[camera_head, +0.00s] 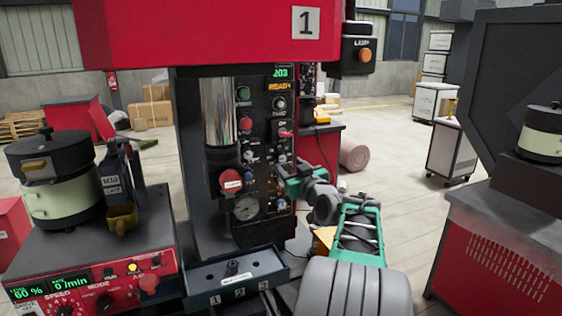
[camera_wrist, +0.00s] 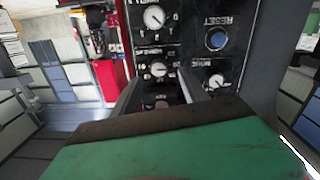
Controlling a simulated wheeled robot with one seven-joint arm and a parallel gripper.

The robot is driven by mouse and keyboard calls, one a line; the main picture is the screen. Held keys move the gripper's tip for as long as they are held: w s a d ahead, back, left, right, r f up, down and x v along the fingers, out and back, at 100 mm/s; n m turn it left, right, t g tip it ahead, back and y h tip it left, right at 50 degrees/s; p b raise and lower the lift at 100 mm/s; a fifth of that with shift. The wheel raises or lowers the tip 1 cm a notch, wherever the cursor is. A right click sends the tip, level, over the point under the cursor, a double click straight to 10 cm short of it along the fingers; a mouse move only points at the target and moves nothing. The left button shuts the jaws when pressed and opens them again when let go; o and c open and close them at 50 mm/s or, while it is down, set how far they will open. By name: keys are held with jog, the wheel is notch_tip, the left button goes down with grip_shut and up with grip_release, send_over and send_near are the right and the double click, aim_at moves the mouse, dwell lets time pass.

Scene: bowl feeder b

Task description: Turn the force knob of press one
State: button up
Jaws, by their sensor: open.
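Press one (camera_head: 190,35) has a red head with a "1" plate. Below it is a dark control panel (camera_head: 265,200) with several knobs and buttons. In the wrist view a small white-dialled knob (camera_wrist: 158,69) sits just beyond and between my fingers, and another small round part (camera_wrist: 161,103) lies lower between them. I cannot read which knob is marked force. My green gripper (camera_head: 285,180) is close to the panel's right side in the head view. In the wrist view my gripper (camera_wrist: 157,85) is open, its two dark fingers pointing at the panel. Contact cannot be told.
Other panel parts are close: a larger dial (camera_wrist: 153,17), a blue reset button (camera_wrist: 217,39) and a right-hand knob (camera_wrist: 216,81). A red mushroom button (camera_head: 231,181) and a gauge (camera_head: 246,208) sit left of my gripper. A bowl feeder (camera_head: 60,190) stands left.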

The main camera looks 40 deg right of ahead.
aim_at(283, 159)
jog(key=p+x, duration=0.1)
jog(key=x, duration=0.4)
jog(key=shift+s+d, duration=0.1)
jog(key=shift+d, duration=0.1)
jog(key=shift+c, duration=0.4)
jog(key=shift+f, duration=0.1)
grip_shut()
